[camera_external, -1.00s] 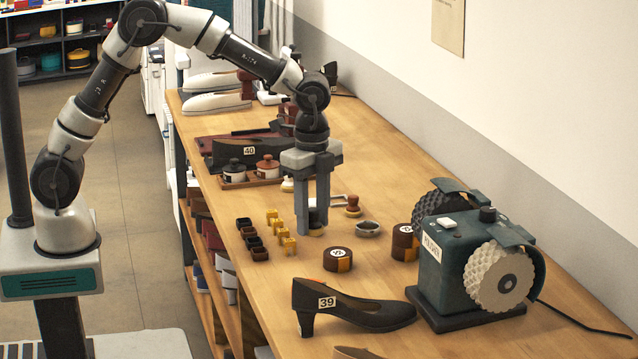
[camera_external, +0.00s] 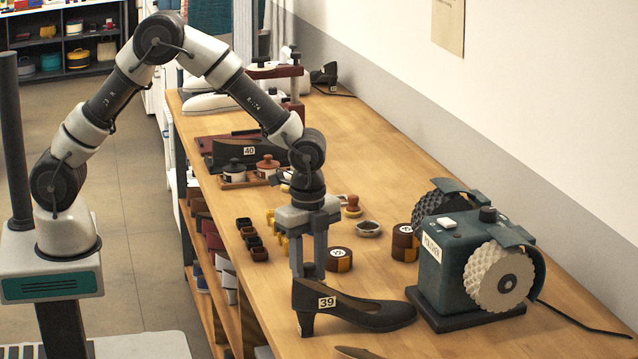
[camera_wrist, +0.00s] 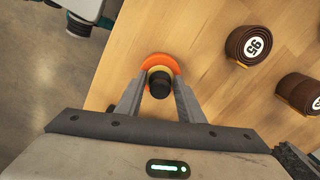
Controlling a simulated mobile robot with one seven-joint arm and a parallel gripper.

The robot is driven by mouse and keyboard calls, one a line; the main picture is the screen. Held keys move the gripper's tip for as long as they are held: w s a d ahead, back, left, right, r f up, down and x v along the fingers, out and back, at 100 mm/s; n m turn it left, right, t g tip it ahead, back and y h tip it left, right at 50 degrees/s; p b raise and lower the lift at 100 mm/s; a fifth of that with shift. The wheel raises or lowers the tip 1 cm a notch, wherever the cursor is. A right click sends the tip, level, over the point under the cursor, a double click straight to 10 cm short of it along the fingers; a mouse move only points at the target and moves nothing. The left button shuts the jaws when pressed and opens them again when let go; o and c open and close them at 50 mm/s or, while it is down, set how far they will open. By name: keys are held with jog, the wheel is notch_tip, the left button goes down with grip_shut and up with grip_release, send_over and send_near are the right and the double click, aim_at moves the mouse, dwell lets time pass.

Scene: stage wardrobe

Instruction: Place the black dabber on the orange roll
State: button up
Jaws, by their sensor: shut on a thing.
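My gripper (camera_wrist: 159,88) is shut on the black dabber (camera_wrist: 160,86), whose dark knob and pale pad show between the fingertips in the wrist view. The orange roll (camera_wrist: 159,60) lies right beneath the dabber, with its orange rim showing around the far side of the pad. I cannot tell whether the pad touches the roll or hangs just above it. In the external view my gripper (camera_external: 309,271) points down behind the heel of a black shoe. The dabber and the roll are hidden there by the shoe and fingers.
The black shoe (camera_external: 357,312) marked 39 stands close in front of my fingers. Two brown rolls (camera_external: 339,260) (camera_external: 404,243) stand to the right. Small dark cups (camera_external: 254,242) lie to the left. A green polishing machine (camera_external: 451,262) stands at the right.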

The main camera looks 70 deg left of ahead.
jog(key=o, duration=1)
